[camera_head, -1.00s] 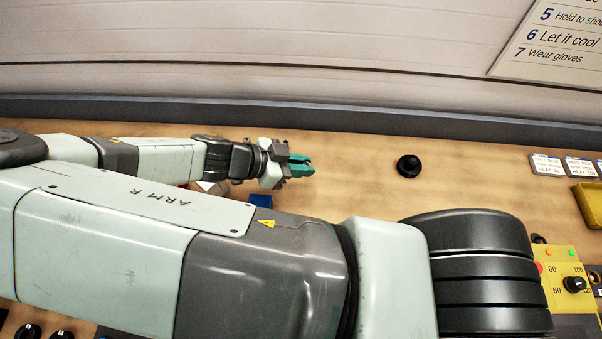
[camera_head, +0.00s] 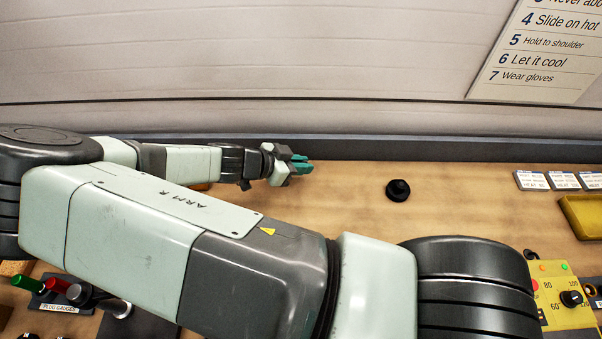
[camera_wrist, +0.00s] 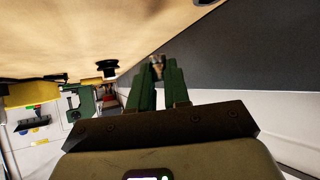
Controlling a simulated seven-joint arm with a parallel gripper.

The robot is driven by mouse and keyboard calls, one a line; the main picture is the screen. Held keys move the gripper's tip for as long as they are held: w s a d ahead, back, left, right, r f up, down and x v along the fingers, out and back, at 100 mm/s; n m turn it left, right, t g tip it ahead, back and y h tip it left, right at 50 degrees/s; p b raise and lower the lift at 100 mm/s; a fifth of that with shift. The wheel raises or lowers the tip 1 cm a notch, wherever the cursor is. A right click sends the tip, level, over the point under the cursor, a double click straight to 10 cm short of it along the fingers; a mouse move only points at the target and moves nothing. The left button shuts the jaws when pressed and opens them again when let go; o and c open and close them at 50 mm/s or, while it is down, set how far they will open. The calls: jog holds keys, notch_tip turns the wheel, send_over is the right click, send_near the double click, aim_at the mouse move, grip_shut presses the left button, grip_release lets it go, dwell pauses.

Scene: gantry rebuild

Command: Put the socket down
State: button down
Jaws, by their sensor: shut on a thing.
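My gripper (camera_head: 301,163) has green fingers and is at the back of the bench, in front of the dark strip along the wall. In the wrist view the fingers (camera_wrist: 158,82) are shut on a small brownish metallic piece, the socket (camera_wrist: 157,66), which shows between the fingertips. The socket is too small to make out in the head view. Whether it touches anything besides the fingers, I cannot tell.
A black round stand (camera_head: 398,190) sits on the wooden bench (camera_head: 460,205), right of my gripper, with clear wood between. White labels (camera_head: 563,180), a yellow tray (camera_head: 582,215) and a yellow control box (camera_head: 560,296) are at the right. Plug gauges (camera_head: 60,292) are at front left.

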jog(key=shift+f, duration=1.95)
jog(key=shift+f, duration=0.15)
jog(key=c, duration=1.1)
grip_release()
